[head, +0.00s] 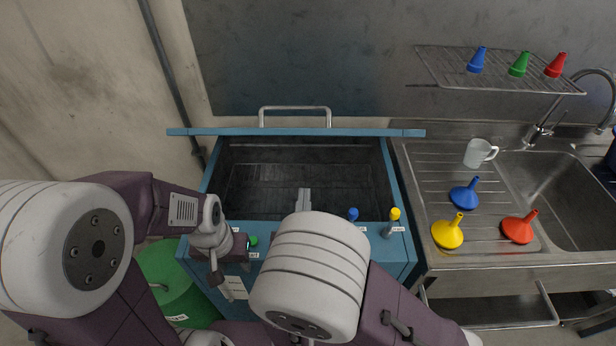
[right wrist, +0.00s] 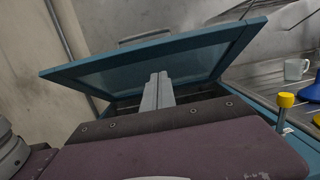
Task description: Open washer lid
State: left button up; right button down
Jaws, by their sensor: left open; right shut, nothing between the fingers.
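The blue washer (head: 400,185) stands in front of me with its dark tub and grid (head: 260,185) exposed. Its lid (head: 225,132) is raised at the back and shows nearly edge-on in the head view, with a metal handle (head: 295,108) beyond it. In the right wrist view the lid (right wrist: 210,62) is tilted up with its underside towards me. My right gripper (head: 304,193) is shut and empty over the front of the tub. In the right wrist view it (right wrist: 157,80) overlaps the lid; contact is unclear. My left gripper (head: 214,275) is open at the washer's front left, partly hidden.
Valves with blue (head: 353,214), yellow (head: 395,213) and green (head: 253,241) knobs line the washer's front. A green drum (head: 165,265) stands left. A sink counter (head: 510,262) on the right holds a white mug (head: 476,153) and several funnels. A wire rack (head: 445,65) hangs above.

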pick_arm(q)
notch_tip(320, 180, up, 4)
jog(key=p, duration=0.4)
jog(key=shift+a+p, duration=0.15)
jog(key=shift+p, duration=0.25)
pick_arm(e)
jog(key=w+a+r, duration=0.1)
jog(key=w+r, duration=0.3)
jog(key=w, duration=0.7)
jog(key=shift+w+a+y, duration=0.3)
jog(key=shift+a, duration=0.05)
pick_arm(q)
jog(key=shift+f, duration=0.1)
